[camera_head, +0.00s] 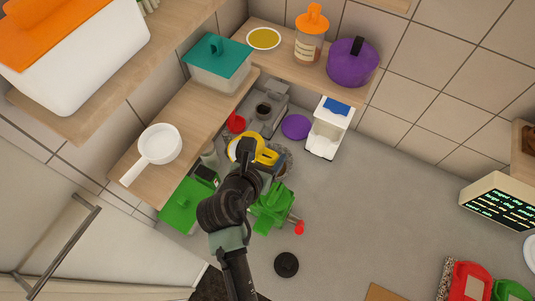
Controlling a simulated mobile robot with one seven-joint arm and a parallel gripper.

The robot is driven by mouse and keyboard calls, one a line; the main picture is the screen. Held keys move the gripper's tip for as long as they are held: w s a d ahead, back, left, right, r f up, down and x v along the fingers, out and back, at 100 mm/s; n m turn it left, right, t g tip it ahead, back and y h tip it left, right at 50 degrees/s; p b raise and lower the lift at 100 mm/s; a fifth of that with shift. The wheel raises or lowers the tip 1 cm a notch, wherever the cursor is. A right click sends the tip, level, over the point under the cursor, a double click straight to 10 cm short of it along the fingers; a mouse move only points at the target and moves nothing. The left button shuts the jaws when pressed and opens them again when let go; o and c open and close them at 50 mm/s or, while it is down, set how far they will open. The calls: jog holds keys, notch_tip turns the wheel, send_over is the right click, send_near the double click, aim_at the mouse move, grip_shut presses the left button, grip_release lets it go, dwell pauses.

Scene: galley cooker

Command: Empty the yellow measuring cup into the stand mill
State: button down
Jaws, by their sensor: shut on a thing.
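The yellow measuring cup (266,156) is in the middle of the view, partly hidden by my arm. My gripper (246,150) is shut on it and holds it over the cluttered counter. Its contents and exact tilt cannot be made out. A green device with a crank and red knob (270,208) stands just below and right of the cup in the picture; it looks like the stand mill, but my arm hides part of it. The cup is apart from its visible body.
A grey machine (264,108), a purple disc (296,127) and a white dispenser with a blue top (329,128) stand behind. A white pan (158,145) and teal-lidded box (219,62) sit on the left shelf.

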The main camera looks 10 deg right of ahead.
jog(key=shift+f+t+b, duration=0.15)
jog(key=shift+t+b, duration=0.15)
jog(key=shift+b, duration=0.4)
jog(key=shift+h, duration=0.3)
jog(key=shift+s+a+t+h+b, duration=0.15)
jog(key=shift+t+h+b, duration=0.15)
jog(key=shift+t+b, duration=0.7)
dwell(0.8)
jog(key=shift+b, duration=0.5)
jog(key=shift+f+b, duration=0.15)
jog(key=shift+b, duration=0.45)
jog(key=shift+s+h, duration=0.1)
jog(key=shift+h, duration=0.2)
jog(key=shift+s+a+f+t+h+b, duration=0.15)
jog(key=shift+t+h+b, duration=0.35)
jog(key=shift+b, duration=1.35)
jog(key=shift+s+a+f+t+h+b, duration=0.15)
jog(key=shift+t+b, duration=0.65)
jog(key=shift+b, duration=1)
